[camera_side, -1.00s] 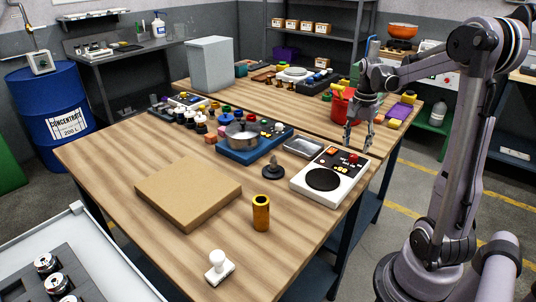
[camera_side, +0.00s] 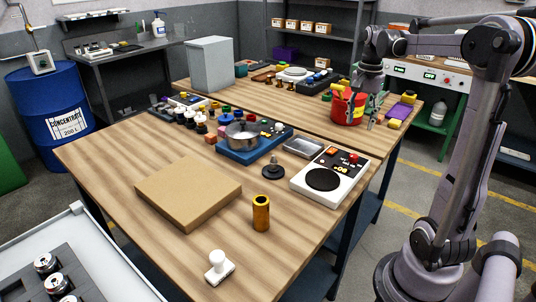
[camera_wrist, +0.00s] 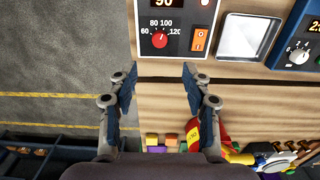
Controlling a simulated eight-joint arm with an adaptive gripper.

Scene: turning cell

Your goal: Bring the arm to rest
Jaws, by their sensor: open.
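My gripper (camera_side: 374,108) is in the air over the right side of the wooden workbench (camera_side: 95,160), near a red container (camera_side: 345,108). In the wrist view my gripper (camera_wrist: 158,75) has its two fingers spread wide, with nothing between them but the bench top beneath. The red container (camera_wrist: 210,133) shows there just right of the right finger, partly hidden by it. In the side view my gripper partly overlaps the container, and I cannot tell whether they touch.
A white device with a black round plate (camera_side: 323,180) and a metal tray (camera_side: 302,147) sit near the bench's right edge. A blue base with a metal bowl (camera_side: 242,134), a cardboard box (camera_side: 188,190), a brass cylinder (camera_side: 261,213) and a white stamp-like piece (camera_side: 218,267) stand elsewhere on it.

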